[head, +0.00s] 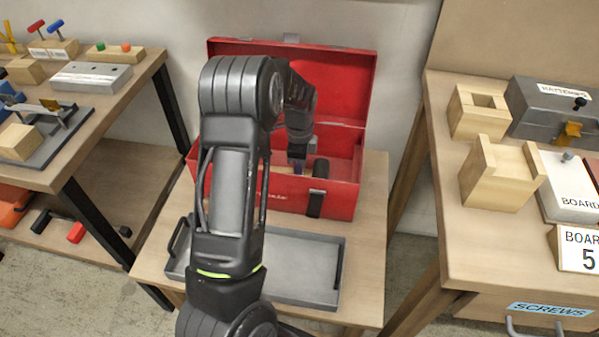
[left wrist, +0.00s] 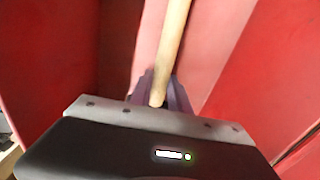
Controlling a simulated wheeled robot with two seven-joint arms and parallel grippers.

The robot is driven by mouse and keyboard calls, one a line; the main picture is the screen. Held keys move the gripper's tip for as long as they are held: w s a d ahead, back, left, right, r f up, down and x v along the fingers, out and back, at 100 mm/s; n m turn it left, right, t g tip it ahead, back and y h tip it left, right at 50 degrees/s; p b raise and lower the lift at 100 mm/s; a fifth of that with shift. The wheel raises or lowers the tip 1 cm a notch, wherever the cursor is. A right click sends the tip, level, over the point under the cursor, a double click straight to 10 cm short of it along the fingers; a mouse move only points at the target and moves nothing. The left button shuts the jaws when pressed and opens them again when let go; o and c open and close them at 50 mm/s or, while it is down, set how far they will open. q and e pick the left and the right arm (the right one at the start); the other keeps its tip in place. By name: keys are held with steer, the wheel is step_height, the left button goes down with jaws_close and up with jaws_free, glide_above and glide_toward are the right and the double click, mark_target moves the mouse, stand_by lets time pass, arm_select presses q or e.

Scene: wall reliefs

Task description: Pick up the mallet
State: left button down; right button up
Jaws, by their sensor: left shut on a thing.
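The mallet shows in the left wrist view as a pale wooden handle (left wrist: 170,50) that runs up and out of the frame. My left gripper (left wrist: 159,92) has its purple fingers on both sides of the handle's near end and is shut on it. In the head view my left gripper (head: 299,168) is down inside the red toolbox (head: 338,197), partly hidden by its front wall and my arm. A dark rounded shape (head: 320,169) beside the fingers may be the mallet's head. My right gripper is not in view.
The toolbox's red lid (head: 338,95) stands open behind my gripper. A grey tray (head: 300,290) lies in front of the box on a small wooden table (head: 372,240). Benches with wooden blocks and fixtures stand left and right. Bare floor shows between them.

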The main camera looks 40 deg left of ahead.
arm_select(q)
steer(key=shift+r, duration=0.1)
stand_by(0.7)
step_height(320, 180, up, 10)
steer(key=shift+p, duration=0.35)
stand_by(0.7)
